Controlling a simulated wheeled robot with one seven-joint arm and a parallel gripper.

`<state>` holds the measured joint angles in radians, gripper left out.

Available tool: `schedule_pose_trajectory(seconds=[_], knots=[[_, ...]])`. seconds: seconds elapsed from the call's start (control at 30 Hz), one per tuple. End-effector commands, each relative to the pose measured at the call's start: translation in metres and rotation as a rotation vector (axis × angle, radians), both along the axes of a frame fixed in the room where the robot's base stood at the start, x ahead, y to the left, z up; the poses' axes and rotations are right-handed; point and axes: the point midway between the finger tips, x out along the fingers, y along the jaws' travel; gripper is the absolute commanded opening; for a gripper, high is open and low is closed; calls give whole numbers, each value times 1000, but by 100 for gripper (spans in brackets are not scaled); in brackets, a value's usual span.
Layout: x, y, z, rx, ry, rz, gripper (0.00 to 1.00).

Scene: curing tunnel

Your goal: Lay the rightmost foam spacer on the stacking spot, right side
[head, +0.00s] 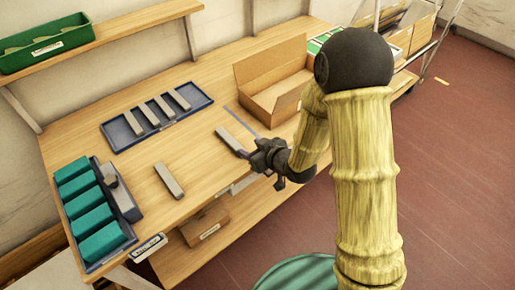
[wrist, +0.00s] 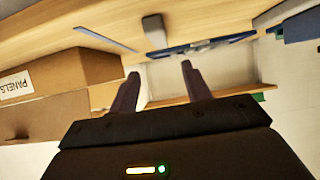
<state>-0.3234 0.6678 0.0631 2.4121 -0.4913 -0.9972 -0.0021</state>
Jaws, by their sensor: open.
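A grey bar-shaped foam spacer (head: 231,143) lies on the bench top, with its near end close to my gripper (head: 244,154). My gripper is open at the bench's front edge. In the wrist view its two fingers (wrist: 160,70) stand apart with nothing held between them, and a grey piece (wrist: 155,28), seemingly that spacer, shows beyond the tips. Another grey spacer (head: 168,181) lies on the bench to the left. Several more lie in a blue tray (head: 118,146) at the back, the rightmost being this one (head: 180,99). I cannot make out a marked stacking spot.
An open cardboard box (head: 256,92) stands right of the blue tray, beside a thin blue line (head: 241,118). Teal blocks (head: 92,221) fill a tray at the left end. A green bin (head: 48,47) sits on the shelf. Bench top around the loose spacers is clear.

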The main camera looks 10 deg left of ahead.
Motion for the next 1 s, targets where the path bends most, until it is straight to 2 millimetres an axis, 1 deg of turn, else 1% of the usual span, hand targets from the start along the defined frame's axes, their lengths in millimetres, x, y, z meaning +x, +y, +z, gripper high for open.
schedule_pose_trajectory(seconds=[0.23, 0.3, 0.37, 0.47, 0.53, 0.57, 0.6, 0.67, 0.7, 0.77, 0.8, 0.87, 0.9, 0.97, 1.0], knots=[[1, -2, 0, -4, 1, -5, 48], [3, -8, 2, -20, 7, -22, 48], [6, -19, 5, -47, 19, -52, 48], [11, -49, 11, -117, 61, -135, 48], [11, -78, 17, -177, 109, -212, 48], [10, -91, 19, -201, 132, -248, 48], [7, -109, 23, -232, 166, -296, 48], [0, -134, 29, -273, 223, -369, 48], [-6, -150, 33, -295, 263, -416, 48], [-18, -173, 39, -324, 326, -484, 48], [-27, -187, 43, -341, 372, -529, 48], [-44, -207, 49, -358, 442, -594, 48], [-56, -218, 54, -365, 490, -635, 48], [-76, -233, 60, -372, 567, -692, 48], [-89, -240, 63, -372, 615, -724, 48]])
